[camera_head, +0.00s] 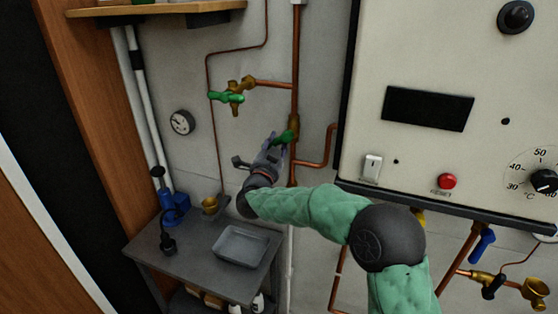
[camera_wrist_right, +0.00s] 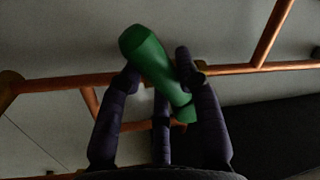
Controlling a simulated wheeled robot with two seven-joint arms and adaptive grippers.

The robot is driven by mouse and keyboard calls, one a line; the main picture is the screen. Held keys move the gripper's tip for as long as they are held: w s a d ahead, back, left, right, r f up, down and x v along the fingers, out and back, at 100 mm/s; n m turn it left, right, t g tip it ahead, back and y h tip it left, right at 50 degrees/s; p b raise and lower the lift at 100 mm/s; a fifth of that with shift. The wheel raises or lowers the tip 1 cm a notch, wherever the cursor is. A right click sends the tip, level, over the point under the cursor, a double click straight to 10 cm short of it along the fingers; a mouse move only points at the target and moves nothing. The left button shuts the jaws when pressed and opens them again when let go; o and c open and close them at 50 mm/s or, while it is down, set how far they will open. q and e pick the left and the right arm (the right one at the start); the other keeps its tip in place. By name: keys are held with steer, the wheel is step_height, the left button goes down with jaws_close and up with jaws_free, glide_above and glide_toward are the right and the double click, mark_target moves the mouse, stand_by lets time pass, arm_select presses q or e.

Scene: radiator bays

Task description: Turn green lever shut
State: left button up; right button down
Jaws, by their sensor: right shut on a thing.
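In the head view a green lever (camera_head: 286,137) sits on a brass valve (camera_head: 293,121) on the vertical copper pipe. My right gripper (camera_head: 279,145) reaches it from below left and is shut on it. In the right wrist view the green lever (camera_wrist_right: 152,62) lies between the fingers of my right gripper (camera_wrist_right: 160,74), at a slant to the copper pipe behind it. The fingers hide part of the lever and valve. A second green lever (camera_head: 226,97) is on a brass tap further left, apart from my gripper. My left gripper is not in view.
A white boiler panel (camera_head: 430,60) juts out on the right, above my right arm. A pressure gauge (camera_head: 182,122) is on the wall. Below left, a grey bench (camera_head: 200,264) holds a tray (camera_head: 241,246), a brass cup (camera_head: 210,205) and a blue tool (camera_head: 174,207).

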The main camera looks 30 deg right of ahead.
steer(key=m+b, duration=0.3)
steer(key=r+m+h+b, duration=0.1)
steer(key=m+b, duration=0.1)
steer(key=shift+w+a+g, duration=0.3)
steer(key=shift+w+r+m+g+h+b, duration=0.1)
steer(key=shift+r+m+g+h+b, duration=0.25)
steer(key=shift+m+b, duration=0.75)
steer(key=shift+r+m+b, duration=0.25)
steer(key=shift+m+b, duration=0.1)
steer(key=shift+m, duration=0.05)
steer(key=shift+r, duration=0.1)
steer(key=c, duration=1.1)
jaws_free()
steer(key=shift+a, duration=0.1)
